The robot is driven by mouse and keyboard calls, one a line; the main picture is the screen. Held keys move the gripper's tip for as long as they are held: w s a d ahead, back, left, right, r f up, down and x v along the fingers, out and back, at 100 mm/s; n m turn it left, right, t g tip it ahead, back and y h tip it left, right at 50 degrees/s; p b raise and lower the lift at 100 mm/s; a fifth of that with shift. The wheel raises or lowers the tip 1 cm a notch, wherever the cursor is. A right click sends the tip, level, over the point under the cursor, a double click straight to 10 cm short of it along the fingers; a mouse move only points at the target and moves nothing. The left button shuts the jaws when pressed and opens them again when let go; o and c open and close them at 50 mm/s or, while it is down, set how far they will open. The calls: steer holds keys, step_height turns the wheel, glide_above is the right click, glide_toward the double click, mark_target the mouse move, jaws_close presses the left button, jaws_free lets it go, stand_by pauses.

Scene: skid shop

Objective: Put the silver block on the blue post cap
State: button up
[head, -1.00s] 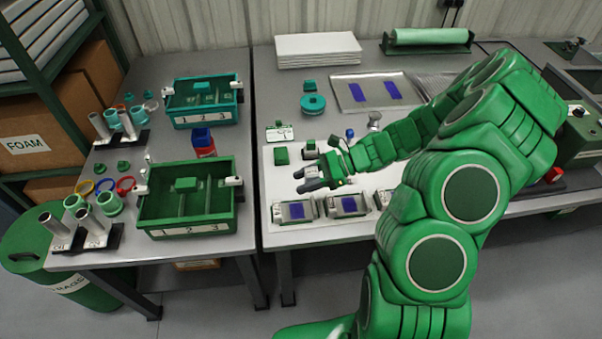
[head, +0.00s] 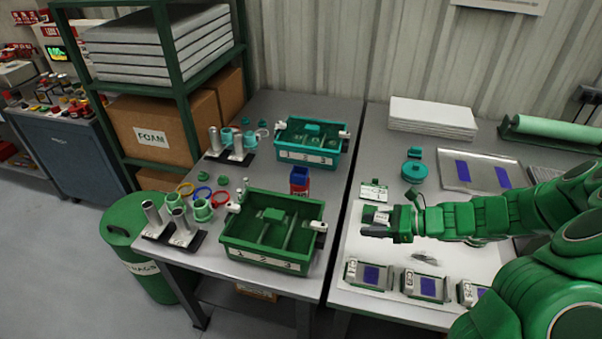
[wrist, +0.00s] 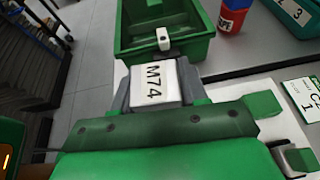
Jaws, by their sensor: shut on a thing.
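My gripper (head: 374,222) is shut on a silver block (head: 381,217), held above the left part of the white mat. In the wrist view, the block (wrist: 155,84) sits between the grey fingers with a white face marked M74 showing. Beyond it is the green divided bin (wrist: 190,58). I cannot make out a blue post cap for certain. A blue ring (head: 203,192) lies on the left table near metal posts (head: 152,213) with pale green collars. My arm hides part of the mat.
The green bin (head: 231,251) and a teal bin (head: 309,157) stand on the left table, with a blue-and-red container (head: 299,181) between them. Trays with blue squares (head: 368,275) line the mat's front. A gap separates the two tables.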

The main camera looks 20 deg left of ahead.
steer(key=w+a+r+m+t, duration=0.1)
steer(key=w+a+r, duration=0.25)
steer(key=a, duration=0.35)
steer(key=w+a+r+m+t+h, duration=0.1)
steer(key=w+a+r+t, duration=0.2)
steer(key=a, duration=0.4)
steer(key=w+a+r+m, duration=0.25)
steer(key=w+a, duration=0.25)
steer(key=a, duration=0.3)
steer(key=w+a+f, duration=0.6)
steer(key=w+f, duration=0.2)
steer(key=w, duration=0.4)
steer(key=shift+f+n, duration=0.35)
steer(key=shift+n, duration=0.1)
steer(key=shift+w+f, duration=0.1)
steer(key=shift+f, duration=1.6)
steer(key=shift+f, duration=0.55)
